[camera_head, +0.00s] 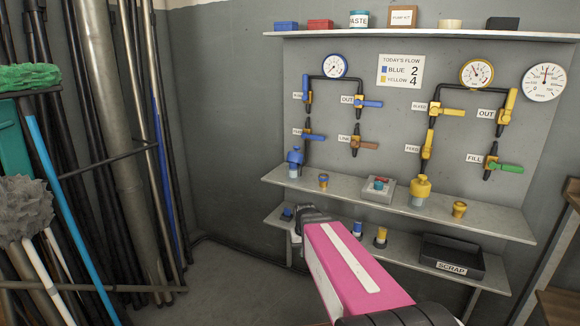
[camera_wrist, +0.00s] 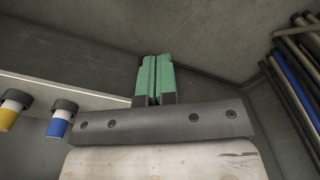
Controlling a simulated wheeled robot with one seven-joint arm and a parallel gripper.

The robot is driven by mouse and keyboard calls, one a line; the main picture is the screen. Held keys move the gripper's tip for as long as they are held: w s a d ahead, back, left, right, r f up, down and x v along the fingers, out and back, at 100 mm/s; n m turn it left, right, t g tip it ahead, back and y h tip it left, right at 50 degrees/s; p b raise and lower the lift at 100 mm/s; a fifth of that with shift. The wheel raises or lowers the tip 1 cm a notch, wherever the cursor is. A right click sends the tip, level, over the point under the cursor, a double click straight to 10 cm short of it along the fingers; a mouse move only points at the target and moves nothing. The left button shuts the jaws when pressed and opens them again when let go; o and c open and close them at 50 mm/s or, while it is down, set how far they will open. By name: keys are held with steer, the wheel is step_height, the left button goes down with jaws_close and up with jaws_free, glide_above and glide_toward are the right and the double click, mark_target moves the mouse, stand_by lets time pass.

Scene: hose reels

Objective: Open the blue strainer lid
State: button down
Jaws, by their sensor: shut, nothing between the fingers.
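The blue strainer (camera_head: 295,164) stands upright at the left end of the upper metal shelf in the head view. Its blue lid (camera_head: 295,156) sits on top of a clear lower part and looks closed. My pink and white arm reaches in from the bottom, its end below and just right of the strainer, apart from it. The fingers are hidden in the head view. In the wrist view my gripper (camera_wrist: 155,80) shows two green fingers pressed together, with nothing between them. The strainer cannot be made out in the wrist view.
Valves and gauges hang above. The lower shelf holds blue and yellow pieces and a black scrap tray (camera_head: 452,259). Pipes (camera_head: 125,130) stand left.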

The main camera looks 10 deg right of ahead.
steer(key=s+d+f, duration=0.1)
steer(key=s+f, duration=0.1)
steer(key=s, duration=0.4)
steer(key=w+d+r+n+t+h, duration=0.1)
steer(key=w+r+n+t+h, duration=0.2)
steer(key=w+n+h, duration=0.35)
steer(key=w+d+r+n+t+h, duration=0.2)
steer(key=w+r+n+h, duration=0.2)
steer(key=w+n, duration=0.4)
steer(key=w+a+r+n+t+h, duration=0.2)
steer(key=w+a+r+n+t, duration=1)
steer(key=a+n, duration=0.2)
steer(key=shift+n, duration=0.25)
steer(key=x, duration=0.4)
steer(key=r+x, duration=0.1)
steer(key=x, duration=0.3)
steer(key=r+x, duration=0.1)
steer(key=x, duration=0.3)
steer(key=shift+s, duration=0.3)
steer(key=shift+w+d+r, duration=0.2)
steer(key=shift+d+r, duration=0.05)
steer(key=shift+r, duration=0.2)
